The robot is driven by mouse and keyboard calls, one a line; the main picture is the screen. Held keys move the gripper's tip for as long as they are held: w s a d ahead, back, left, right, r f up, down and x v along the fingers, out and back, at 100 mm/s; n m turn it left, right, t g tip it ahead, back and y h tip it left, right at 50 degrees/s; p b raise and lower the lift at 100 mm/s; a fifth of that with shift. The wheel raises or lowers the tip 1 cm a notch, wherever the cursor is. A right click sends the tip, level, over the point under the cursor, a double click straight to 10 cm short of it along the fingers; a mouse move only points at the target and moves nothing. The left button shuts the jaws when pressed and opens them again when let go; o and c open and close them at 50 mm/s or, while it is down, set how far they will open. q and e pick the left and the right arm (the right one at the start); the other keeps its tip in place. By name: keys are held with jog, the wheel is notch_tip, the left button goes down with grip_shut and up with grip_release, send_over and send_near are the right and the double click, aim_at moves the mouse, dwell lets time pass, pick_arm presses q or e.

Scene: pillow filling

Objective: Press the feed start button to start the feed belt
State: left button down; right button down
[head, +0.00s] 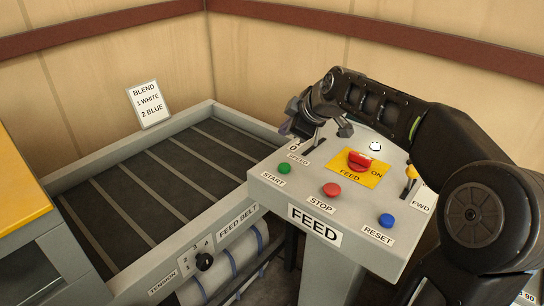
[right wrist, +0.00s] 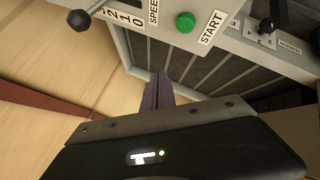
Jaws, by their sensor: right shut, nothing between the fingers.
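The green feed start button (head: 284,168) sits at the left front of the grey feed panel (head: 265,179), above the START label. It also shows in the right wrist view (right wrist: 185,22), near the top. My right gripper (head: 299,108) is shut and empty, above and behind the panel's left part. Its fingertips (right wrist: 158,80) are apart from the button in the right wrist view. The feed belt (head: 124,206), dark with pale slats, lies left of the panel. My left gripper is not in view.
A red stop button (head: 331,190), blue reset button (head: 386,220) and red feed switch (head: 361,160) share the panel. The speed lever's black knob (right wrist: 79,19) stands near the start button. A black tension knob (head: 204,261) is on the belt's side. A blend sign (head: 148,104) stands behind the belt.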

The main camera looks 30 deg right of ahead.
jog(key=b, duration=0.5)
send_over(287, 168)
notch_tip(287, 168, down, 7)
jog(key=shift+f, duration=0.2)
jog(key=shift+f+b, duration=0.4)
jog(key=shift+b, duration=0.2)
dwell(1.7)
jog(key=shift+f+b, duration=0.45)
jog(key=shift+b, duration=0.2)
jog(key=shift+f+b, duration=0.55)
jog(key=shift+b, duration=0.05)
dwell(0.6)
jog(key=shift+r, duration=0.2)
jog(key=shift+r+p, duration=0.5)
jog(key=shift+r, duration=0.3)
